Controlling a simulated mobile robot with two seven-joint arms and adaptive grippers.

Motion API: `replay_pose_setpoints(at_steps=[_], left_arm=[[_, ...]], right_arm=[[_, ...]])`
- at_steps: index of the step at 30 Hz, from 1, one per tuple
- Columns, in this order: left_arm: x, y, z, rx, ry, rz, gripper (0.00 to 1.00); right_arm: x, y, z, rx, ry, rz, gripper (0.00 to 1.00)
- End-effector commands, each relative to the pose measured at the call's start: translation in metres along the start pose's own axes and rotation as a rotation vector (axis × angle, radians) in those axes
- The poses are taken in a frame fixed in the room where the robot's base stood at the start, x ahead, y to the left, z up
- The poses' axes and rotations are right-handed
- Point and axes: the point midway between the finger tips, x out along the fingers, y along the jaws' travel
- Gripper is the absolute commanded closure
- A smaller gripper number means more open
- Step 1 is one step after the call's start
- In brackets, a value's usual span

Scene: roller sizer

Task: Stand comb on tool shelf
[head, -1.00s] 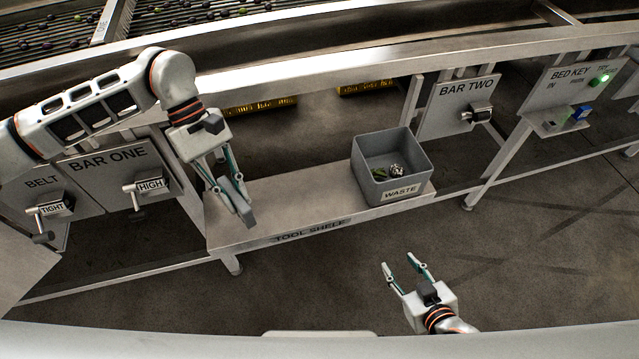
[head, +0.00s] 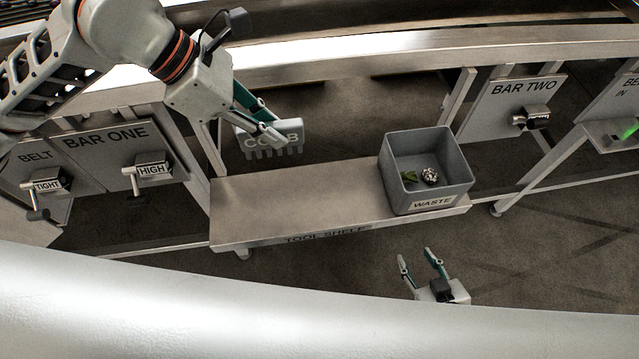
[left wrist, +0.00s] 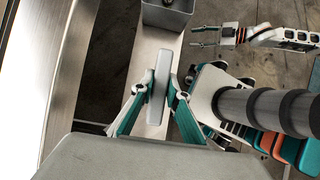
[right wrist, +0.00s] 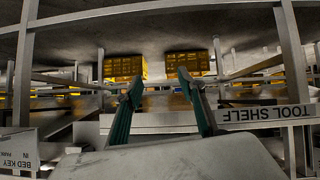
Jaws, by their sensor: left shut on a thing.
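The grey comb (head: 272,143), lettered COMB with teeth pointing down, is held above the left end of the tool shelf (head: 310,200). My left gripper (head: 278,136) is shut on it, and a fingertip covers part of the lettering. In the left wrist view the comb (left wrist: 159,82) shows edge-on between the fingers, with the shelf (left wrist: 149,60) beyond it. The comb appears clear of the shelf. My right gripper (head: 420,258) is open and empty in front of the shelf. It is also open in the right wrist view (right wrist: 157,80).
A grey waste bin (head: 430,203) with small debris in it stands on the shelf's right end. The shelf's left and middle are bare. Panels BAR ONE (head: 110,140) and BAR TWO (head: 520,95) with handles flank the shelf. A metal rail (head: 340,62) runs behind.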

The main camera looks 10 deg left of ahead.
Motion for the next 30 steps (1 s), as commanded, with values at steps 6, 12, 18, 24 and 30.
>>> replay_pose_setpoints(at_steps=[6, 12, 18, 24, 30], left_arm=[[0.027, -0.002, -0.018, -0.004, 0.003, -0.007, 1.00], [0.069, -0.002, -0.045, -0.005, 0.003, -0.009, 1.00], [0.108, -0.002, -0.070, -0.004, 0.003, -0.008, 1.00], [0.130, -0.001, -0.084, -0.001, 0.001, -0.005, 1.00], [0.140, -0.001, -0.090, -0.001, 0.001, -0.004, 1.00]], right_arm=[[0.001, -0.001, 0.003, -0.001, -0.002, 0.000, 0.60], [0.003, -0.001, 0.007, -0.005, -0.005, 0.000, 0.60], [0.005, 0.001, 0.006, -0.009, 0.000, 0.005, 0.60], [0.007, 0.004, 0.004, -0.014, 0.005, 0.010, 0.60], [0.010, 0.005, 0.004, -0.016, 0.008, 0.012, 0.60]])
